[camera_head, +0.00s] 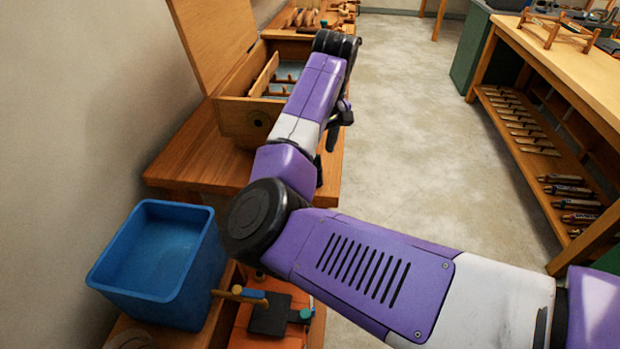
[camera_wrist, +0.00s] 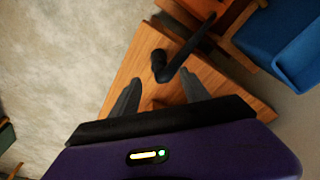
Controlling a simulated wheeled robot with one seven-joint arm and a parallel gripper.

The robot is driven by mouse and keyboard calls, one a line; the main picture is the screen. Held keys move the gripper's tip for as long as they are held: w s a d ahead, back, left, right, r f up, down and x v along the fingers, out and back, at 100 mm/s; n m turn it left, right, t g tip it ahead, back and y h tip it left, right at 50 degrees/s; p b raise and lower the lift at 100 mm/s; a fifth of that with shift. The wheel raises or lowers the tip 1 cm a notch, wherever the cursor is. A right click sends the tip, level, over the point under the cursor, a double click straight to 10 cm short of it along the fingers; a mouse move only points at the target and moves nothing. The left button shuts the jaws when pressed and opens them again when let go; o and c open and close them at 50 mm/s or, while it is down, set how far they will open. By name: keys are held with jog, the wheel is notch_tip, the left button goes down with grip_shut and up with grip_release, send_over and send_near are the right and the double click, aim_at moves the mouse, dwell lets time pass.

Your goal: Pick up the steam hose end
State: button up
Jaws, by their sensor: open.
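In the wrist view a black hose comes in from the upper right, bends, and its thicker dark end (camera_wrist: 158,62) lies over a wooden surface (camera_wrist: 135,66). I take this to be the steam hose end. My gripper (camera_wrist: 160,85) is open, with one grey finger on each side in the lower middle of the picture. The hose end shows just beyond the fingertips, roughly between them; I cannot tell the remaining distance. Nothing is held. In the head view my purple arm covers much of this area, and I cannot make out the hose end there.
A wooden box (camera_head: 240,124) with its lid raised stands on a wooden bench (camera_head: 180,172). A blue bin (camera_head: 192,278) is nearer, at lower left; it also shows in the wrist view (camera_wrist: 285,45). A workbench (camera_head: 575,75) stands right. The floor (camera_head: 420,150) between is clear.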

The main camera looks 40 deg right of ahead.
aim_at(317, 169)
jog(key=shift+w+f+p, duration=0.25)
jog(key=shift+f, duration=1.65)
jog(key=shift+w+f+p, duration=0.2)
jog(key=shift+f, duration=1.7)
grip_shut()
jog(key=shift+r, duration=0.1)
